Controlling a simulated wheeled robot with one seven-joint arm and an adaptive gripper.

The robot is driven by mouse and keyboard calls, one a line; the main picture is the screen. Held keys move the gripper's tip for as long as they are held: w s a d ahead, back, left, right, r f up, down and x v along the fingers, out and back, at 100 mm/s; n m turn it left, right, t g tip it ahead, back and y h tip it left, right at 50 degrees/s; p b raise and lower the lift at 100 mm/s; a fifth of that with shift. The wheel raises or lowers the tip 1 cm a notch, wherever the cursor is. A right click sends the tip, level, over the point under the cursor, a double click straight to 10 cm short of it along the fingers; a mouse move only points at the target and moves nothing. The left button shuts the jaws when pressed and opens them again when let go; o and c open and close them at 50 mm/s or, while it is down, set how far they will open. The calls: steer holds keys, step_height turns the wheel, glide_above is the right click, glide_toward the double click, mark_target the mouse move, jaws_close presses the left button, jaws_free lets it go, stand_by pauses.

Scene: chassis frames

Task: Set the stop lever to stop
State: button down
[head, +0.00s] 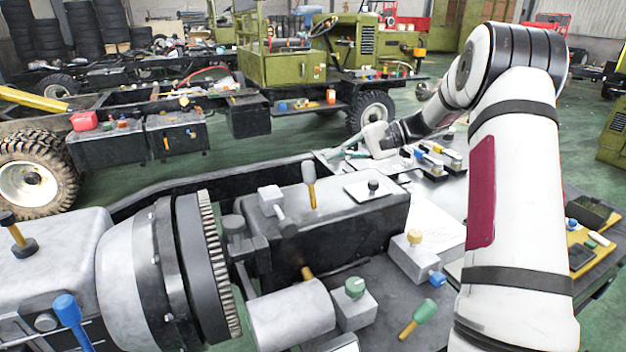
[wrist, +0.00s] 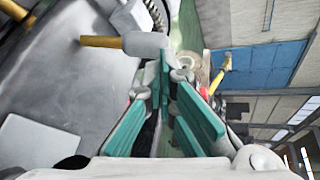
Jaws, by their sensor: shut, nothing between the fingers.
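I cannot tell from any label which lever is the stop lever. In the head view, my gripper (head: 345,152) has teal fingers and sits beyond the grey engine block, near its far edge. In the wrist view, the fingers of my gripper (wrist: 166,85) are together with nothing held. A lever with a yellow handle (wrist: 100,42) and a grey end lies close to the fingertips on the left; contact cannot be told. Another yellow lever (wrist: 222,70) shows farther off.
A row of small coloured-handle levers (head: 432,158) sits on a plate beside my wrist. A green-handled lever (head: 418,318), a blue-knobbed lever (head: 68,310) and a toothed flywheel (head: 212,265) are nearer. Green trucks stand behind, across open green floor (head: 300,135).

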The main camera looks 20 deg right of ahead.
mark_target(310, 184)
steer(key=w+d+f, duration=0.1)
steer(key=d, duration=0.1)
steer(key=w+d+f+t+b, duration=0.1)
steer(key=d+f, duration=0.1)
steer(key=d+f+m+t+y, duration=0.1)
steer(key=d+f, duration=0.1)
steer(key=shift+w+d+b, duration=0.1)
steer(key=shift+w+b, duration=0.25)
steer(key=shift+w, duration=0.05)
steer(key=x, duration=1)
steer(key=shift+w, duration=0.1)
steer(key=s, duration=0.1)
steer(key=s+r, duration=0.1)
steer(key=shift+s+r+p, duration=0.1)
steer(key=shift+s+p, duration=0.15)
steer(key=shift+p, duration=0.15)
steer(key=shift+s+a+r, duration=0.15)
steer(key=shift+s+a, duration=0.25)
steer(key=shift+s, duration=0.25)
